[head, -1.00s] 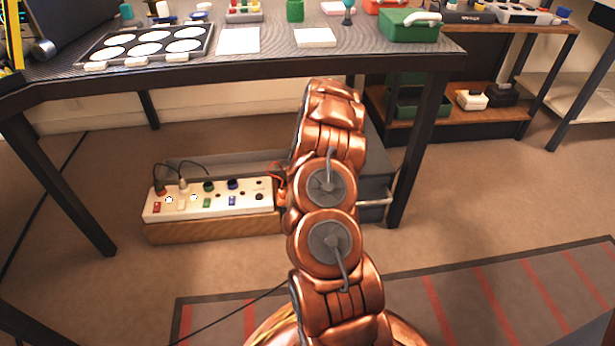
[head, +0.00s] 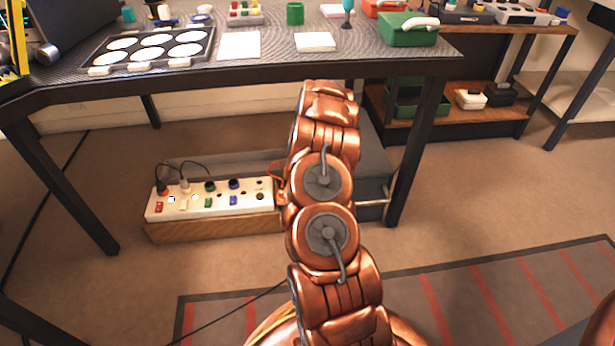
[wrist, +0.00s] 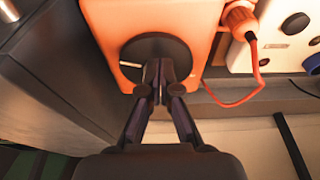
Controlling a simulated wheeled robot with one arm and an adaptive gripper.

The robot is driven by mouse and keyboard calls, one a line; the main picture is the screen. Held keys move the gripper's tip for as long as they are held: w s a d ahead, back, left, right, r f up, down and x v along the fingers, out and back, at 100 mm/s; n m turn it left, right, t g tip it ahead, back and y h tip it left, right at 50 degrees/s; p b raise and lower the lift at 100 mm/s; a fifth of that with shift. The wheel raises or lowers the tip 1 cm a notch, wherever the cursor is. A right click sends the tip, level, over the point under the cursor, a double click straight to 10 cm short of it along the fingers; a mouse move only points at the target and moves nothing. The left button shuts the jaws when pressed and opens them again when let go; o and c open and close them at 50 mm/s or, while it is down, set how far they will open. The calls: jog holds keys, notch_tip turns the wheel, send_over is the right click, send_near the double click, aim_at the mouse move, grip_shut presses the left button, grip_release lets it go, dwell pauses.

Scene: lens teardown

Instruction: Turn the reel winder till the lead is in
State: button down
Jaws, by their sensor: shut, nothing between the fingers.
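An orange reel housing (wrist: 112,22) fills the upper middle of the wrist view. A round black winder (wrist: 140,50) with a small pale mark is on its face. My gripper (wrist: 160,68) is shut and empty, its fingertips in front of the winder's right part; whether they touch it I cannot tell. An orange lead (wrist: 256,82) hangs in a loop from an orange plug (wrist: 240,20) right of the housing. In the head view my arm hides the gripper and most of the reel; only a bit of orange (head: 279,172) shows beside it.
A white socket strip (head: 215,205) with plugs and switches lies on a wooden base left of my arm. A dark grey box (head: 372,188) stands right of it. The workbench (head: 245,74) is above, its leg (head: 416,150) to the right. Striped matting (head: 455,290) covers the floor in front.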

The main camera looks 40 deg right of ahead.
jog(key=shift+w+a+p, duration=0.2)
jog(key=shift+w+p, duration=0.1)
jog(key=shift+p, duration=0.45)
dwell(0.3)
jog(key=shift+s+a+p, duration=0.25)
jog(key=shift+a+p, duration=0.15)
jog(key=shift+p, duration=0.45)
